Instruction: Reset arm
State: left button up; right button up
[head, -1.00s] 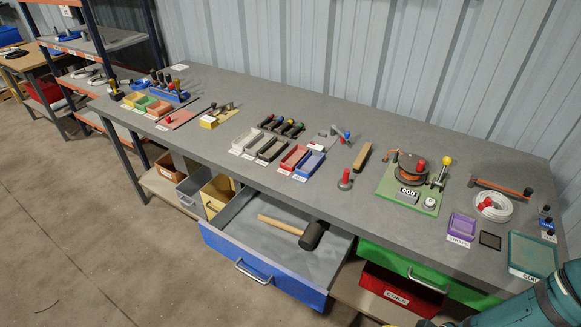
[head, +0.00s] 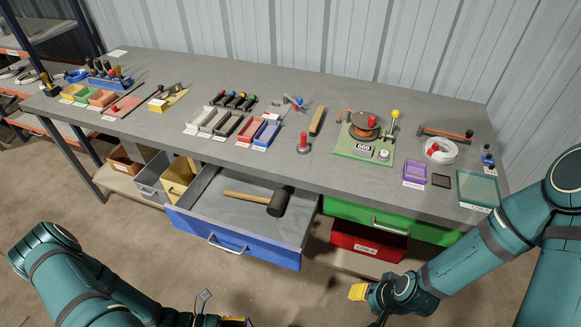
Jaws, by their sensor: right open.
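My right arm comes in from the right edge. My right gripper (head: 366,307) is open and empty over the floor, in front of the workbench and below the red bin. My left arm comes in from the lower left. My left gripper (head: 234,320) is mostly cut off by the bottom edge, so its fingers cannot be read. Both grippers are apart from the workbench (head: 330,85) and its drawers.
An open blue drawer (head: 232,241) sticks out with a mallet (head: 262,200) inside. A red bin (head: 369,240) sits under the green drawer (head: 395,220). The bench holds small trays, a cable reel (head: 365,124) on a green board, and tools. The floor in front is clear.

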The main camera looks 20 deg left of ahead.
pick_arm(q)
jog(key=w+d+r+m+y, duration=0.2)
jog(key=w+d+m+y, duration=0.1)
jog(key=m, duration=0.7)
jog(key=w+d+r+m+g+y, duration=0.1)
jog(key=w+d+r+m+y, duration=0.1)
jog(key=m, duration=0.7)
jog(key=w+d+r+m+g+y, duration=0.1)
jog(key=w+d+r+m+y, duration=0.2)
jog(key=w+m+y, duration=0.3)
jog(key=w+d+m+b, duration=0.1)
jog(key=w+m, duration=0.1)
jog(key=m, duration=0.2)
jog(key=shift+m+y, duration=0.3)
